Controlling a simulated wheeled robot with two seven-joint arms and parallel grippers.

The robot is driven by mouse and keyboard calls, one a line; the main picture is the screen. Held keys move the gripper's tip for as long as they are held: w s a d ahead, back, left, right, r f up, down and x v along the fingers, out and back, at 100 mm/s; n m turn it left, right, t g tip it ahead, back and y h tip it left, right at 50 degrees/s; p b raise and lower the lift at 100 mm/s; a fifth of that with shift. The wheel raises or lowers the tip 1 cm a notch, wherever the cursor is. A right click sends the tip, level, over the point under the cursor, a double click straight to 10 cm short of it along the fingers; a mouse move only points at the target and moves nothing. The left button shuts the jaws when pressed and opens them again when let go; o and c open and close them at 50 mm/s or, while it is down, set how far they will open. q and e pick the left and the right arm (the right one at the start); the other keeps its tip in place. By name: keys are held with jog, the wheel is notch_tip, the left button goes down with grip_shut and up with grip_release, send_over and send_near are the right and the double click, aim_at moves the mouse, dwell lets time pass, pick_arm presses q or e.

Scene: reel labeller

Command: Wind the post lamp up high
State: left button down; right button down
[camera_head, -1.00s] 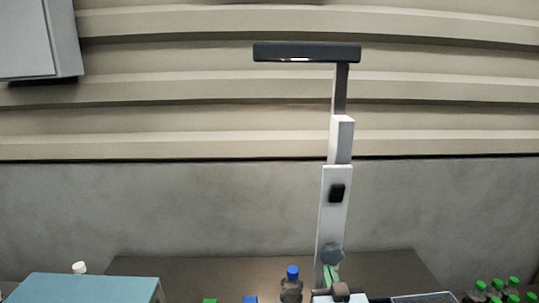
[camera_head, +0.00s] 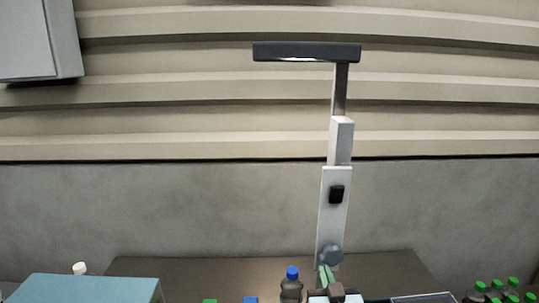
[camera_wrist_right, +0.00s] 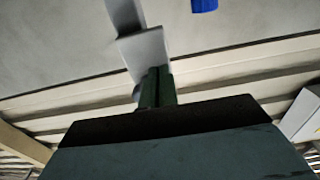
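The post lamp stands at the back of the dark table. Its white post (camera_head: 333,215) carries a raised sliding section and a long dark lamp head (camera_head: 307,52) at the top. A black switch (camera_head: 336,194) sits on the post, with a grey round crank knob (camera_head: 330,254) low on it. My right gripper (camera_head: 325,272) is at the knob's lower left, its green fingers close together. In the right wrist view the green fingers (camera_wrist_right: 157,87) point at the pale post (camera_wrist_right: 146,50); whether they grip a crank handle is hidden. My left gripper is out of view.
A dark bottle with a blue cap (camera_head: 292,273) stands just left of my right gripper. A teal box (camera_head: 85,288) is at the front left. Several green-capped bottles (camera_head: 497,286) stand at the lower right.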

jog(key=s+p, duration=0.3)
jog(key=s, duration=0.3)
jog(key=shift+f+p, duration=0.2)
jog(key=shift+p, duration=0.1)
